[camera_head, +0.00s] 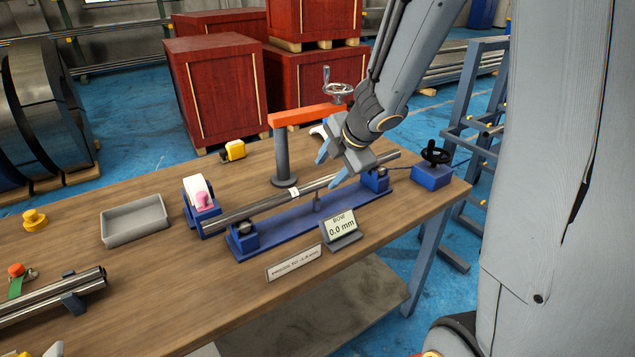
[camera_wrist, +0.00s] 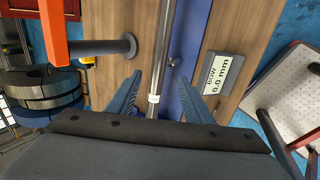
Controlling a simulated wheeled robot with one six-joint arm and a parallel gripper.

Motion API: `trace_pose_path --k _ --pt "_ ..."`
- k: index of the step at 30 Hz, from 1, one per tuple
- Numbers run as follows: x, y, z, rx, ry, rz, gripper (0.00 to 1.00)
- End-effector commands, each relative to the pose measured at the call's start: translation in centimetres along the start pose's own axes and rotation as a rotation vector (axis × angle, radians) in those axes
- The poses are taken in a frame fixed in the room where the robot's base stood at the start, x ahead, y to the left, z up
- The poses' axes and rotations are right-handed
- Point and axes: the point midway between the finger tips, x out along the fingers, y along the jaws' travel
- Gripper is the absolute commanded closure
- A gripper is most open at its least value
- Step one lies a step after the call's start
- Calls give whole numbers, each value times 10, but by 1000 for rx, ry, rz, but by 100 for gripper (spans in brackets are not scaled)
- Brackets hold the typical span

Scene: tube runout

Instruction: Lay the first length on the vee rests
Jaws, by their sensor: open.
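A shiny steel tube (camera_head: 257,206) with a white band (camera_head: 293,192) runs lengthwise beside the blue base (camera_head: 300,220). The base has a left vee rest (camera_head: 242,238) and a right vee rest (camera_head: 375,179). The tube passes behind the left rest and near the right one; I cannot tell whether it touches either. My gripper (camera_head: 331,166) is open above the tube's middle. In the wrist view the open fingers (camera_wrist: 157,82) lie either side of the tube (camera_wrist: 163,50), close to its band. More steel tubes (camera_head: 40,301) lie at the bench's front left in a blue holder (camera_head: 73,302).
An orange-armed press (camera_head: 283,160) with a handwheel stands just behind the tube. A white-and-pink roll on a blue stand (camera_head: 205,219) is at the tube's left end. A BOW display (camera_head: 341,229) reads 0.0 mm in front. A grey tray (camera_head: 134,221) stands left.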

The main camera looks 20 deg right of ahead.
Motion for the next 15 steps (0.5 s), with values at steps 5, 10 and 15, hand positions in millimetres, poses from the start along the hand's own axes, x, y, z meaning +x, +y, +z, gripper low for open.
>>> trace_pose_path --k 5,10,15 --pt "20 -2 0 -7 3 -3 54" --pt "31 0 -1 -5 1 -2 54" --pt "54 1 -4 -5 2 -3 54"
